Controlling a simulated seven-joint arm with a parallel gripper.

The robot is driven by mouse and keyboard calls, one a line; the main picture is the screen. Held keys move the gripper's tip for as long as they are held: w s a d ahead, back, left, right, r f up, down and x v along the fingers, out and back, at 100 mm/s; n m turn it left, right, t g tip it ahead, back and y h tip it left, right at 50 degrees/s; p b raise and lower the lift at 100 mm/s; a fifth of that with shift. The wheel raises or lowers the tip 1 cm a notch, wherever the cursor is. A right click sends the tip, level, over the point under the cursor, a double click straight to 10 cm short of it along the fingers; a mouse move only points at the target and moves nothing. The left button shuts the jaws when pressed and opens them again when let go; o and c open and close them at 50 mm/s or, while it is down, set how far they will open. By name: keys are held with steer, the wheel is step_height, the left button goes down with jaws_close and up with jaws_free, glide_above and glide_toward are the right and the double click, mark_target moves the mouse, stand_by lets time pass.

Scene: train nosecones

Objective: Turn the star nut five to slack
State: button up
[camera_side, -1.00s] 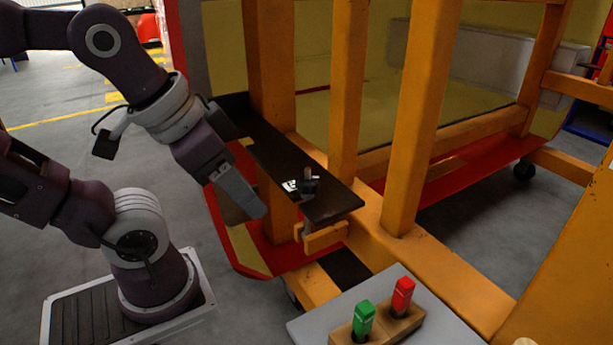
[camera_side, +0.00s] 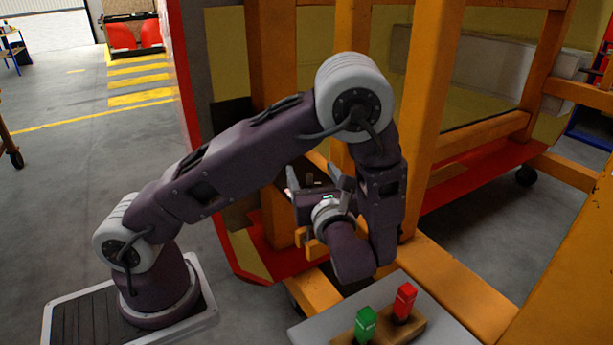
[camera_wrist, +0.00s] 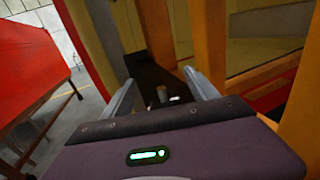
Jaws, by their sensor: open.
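The star nut (camera_wrist: 162,93) is a small dark knob on the dark shelf (camera_wrist: 148,72), with a white label (camera_wrist: 175,98) beside it. In the wrist view it shows between the two fingers of my gripper (camera_wrist: 158,77), its lower part cut off by the gripper body. My gripper is open, one finger on each side. I see no contact between fingers and nut, and cannot tell the depth between them. In the side view my gripper (camera_side: 310,175) is at the shelf, and my arm hides most of the shelf there.
Orange frame posts (camera_side: 425,110) stand close behind and to the right of my arm. A grey table in front holds a wooden block with a green piece (camera_side: 365,324) and a red piece (camera_side: 404,302). A red panel (camera_wrist: 35,75) shows at left in the wrist view.

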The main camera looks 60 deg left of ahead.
mark_target(311, 186)
steer(key=f, duration=0.2)
steer(key=a+f, duration=0.1)
steer(key=shift+f, duration=0.35)
steer(key=x, duration=0.3)
steer(key=shift+w, duration=0.1)
steer(key=shift+w+a, duration=0.15)
steer(key=shift+a, duration=0.35)
steer(key=c, duration=1.4)
steer(key=shift+o, duration=0.2)
